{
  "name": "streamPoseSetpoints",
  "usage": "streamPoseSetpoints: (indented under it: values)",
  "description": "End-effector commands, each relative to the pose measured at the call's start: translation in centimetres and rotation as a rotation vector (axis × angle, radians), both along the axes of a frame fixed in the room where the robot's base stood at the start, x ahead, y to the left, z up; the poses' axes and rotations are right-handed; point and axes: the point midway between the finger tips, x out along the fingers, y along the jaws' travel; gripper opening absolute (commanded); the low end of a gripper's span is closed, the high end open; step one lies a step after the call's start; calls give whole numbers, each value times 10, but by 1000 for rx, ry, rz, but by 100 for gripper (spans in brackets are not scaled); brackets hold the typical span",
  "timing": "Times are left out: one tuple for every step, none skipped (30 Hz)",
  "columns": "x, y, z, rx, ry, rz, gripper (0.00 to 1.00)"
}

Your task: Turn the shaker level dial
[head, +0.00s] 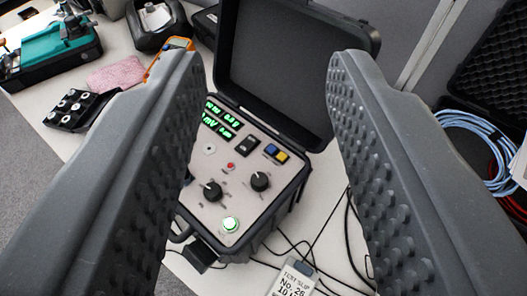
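An open black case (272,225) with a light control panel (240,205) stands on the table, seen between my fingers. The panel carries two black dials with white pointer marks, a left one (212,191) and a right one (260,181). Their labels are too small to read, so I cannot tell which is the shaker level dial. A green-lit button (230,224) sits below them. Green displays (222,120) are lit at the upper left, partly hidden by my left finger. My gripper (267,62) is wide open and empty, with the dials in the gap between its fingers.
The raised lid (272,62) stands behind the panel. Black cables (310,245) and a test slip tag (293,278) lie in front. A blue cable coil (482,145) is at the right. A pink cloth (116,74) and a black block with knobs (75,108) are at the left.

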Motion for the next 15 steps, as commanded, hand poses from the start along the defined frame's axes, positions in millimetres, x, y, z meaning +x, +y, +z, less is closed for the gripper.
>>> streamPoseSetpoints:
  values:
    - [0, 0, 0, 0, 0, 0, 36]
    - [0, 0, 0, 0, 0, 0, 36]
    - [0, 0, 0, 0, 0, 0, 36]
    - [0, 0, 0, 0, 0, 0, 36]
    - [0, 0, 0, 0, 0, 0, 39]
    - [0, 0, 0, 1, 1, 0, 48]
    - [1, 0, 0, 2, 3, 0, 48]
    - [2, 0, 1, 6, 7, -1, 48]
    - [5, 0, 1, 14, 18, -3, 48]
    - [8, 0, 0, 21, 29, -5, 48]
    - [13, 0, -1, 33, 45, -9, 48]
    - [20, 0, -3, 52, 73, -14, 48]
    - [27, 4, -6, 70, 101, -20, 48]
    - [33, 5, -9, 89, 132, -26, 48]
    - [42, 5, -13, 119, 172, -38, 48]
